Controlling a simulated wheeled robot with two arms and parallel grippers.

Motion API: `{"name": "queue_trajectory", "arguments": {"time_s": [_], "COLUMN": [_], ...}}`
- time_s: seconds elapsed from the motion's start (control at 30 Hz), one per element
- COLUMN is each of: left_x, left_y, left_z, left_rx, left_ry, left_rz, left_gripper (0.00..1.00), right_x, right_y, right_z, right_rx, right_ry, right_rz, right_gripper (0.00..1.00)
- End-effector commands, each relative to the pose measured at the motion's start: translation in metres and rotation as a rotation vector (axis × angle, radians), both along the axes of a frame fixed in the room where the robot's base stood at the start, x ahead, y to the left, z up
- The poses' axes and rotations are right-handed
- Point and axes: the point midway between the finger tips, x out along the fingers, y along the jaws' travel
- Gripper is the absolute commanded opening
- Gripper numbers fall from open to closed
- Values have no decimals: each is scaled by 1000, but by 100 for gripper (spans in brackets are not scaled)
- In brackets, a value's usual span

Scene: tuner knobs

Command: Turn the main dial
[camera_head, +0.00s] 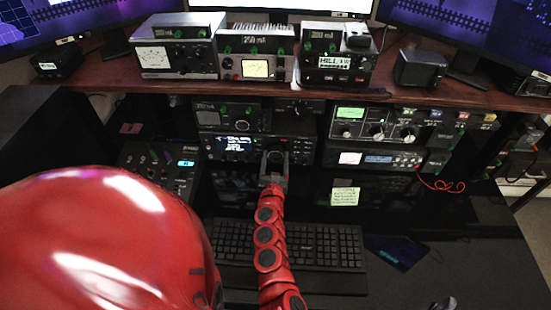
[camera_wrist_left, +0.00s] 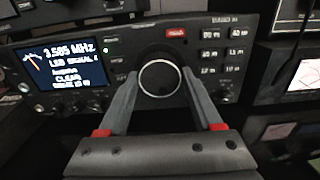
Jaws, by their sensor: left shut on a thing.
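The main dial (camera_wrist_left: 160,77) is a round black knob with a pale ring, on the front of a black radio with a lit screen (camera_wrist_left: 62,65). In the head view the radio's screen (camera_head: 237,144) is left of my left gripper (camera_head: 275,160). My left gripper is shut on the main dial, with one finger on each side of it, as the left wrist view (camera_wrist_left: 159,82) shows. In the head view the gripper mostly covers the dial. A small grey piece at the bottom edge of the head view seems to be part of my right gripper (camera_head: 446,303); its jaws cannot be made out.
Small buttons (camera_wrist_left: 222,50) and a red button (camera_wrist_left: 176,32) sit close to the dial. A keyboard (camera_head: 325,246) lies below my left arm. More radio units (camera_head: 378,124) stand at right, and a wooden shelf (camera_head: 440,101) with equipment runs above.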

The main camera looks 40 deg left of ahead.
Motion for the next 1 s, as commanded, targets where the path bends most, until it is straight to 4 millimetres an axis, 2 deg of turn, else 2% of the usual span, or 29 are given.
{"name": "queue_trajectory", "arguments": {"time_s": [0.37, 1.0], "left_x": [0, 0], "left_y": [0, 0], "left_z": [-1, 0], "left_rx": [183, 702], "left_ry": [111, 428], "left_rz": [-1, 0], "left_gripper": [11, 11], "right_x": [0, 0], "right_y": [0, 0], "right_z": [-10, -27], "right_rx": [0, 0], "right_ry": [0, 0], "right_rz": [0, 0], "right_gripper": [51, 51]}}
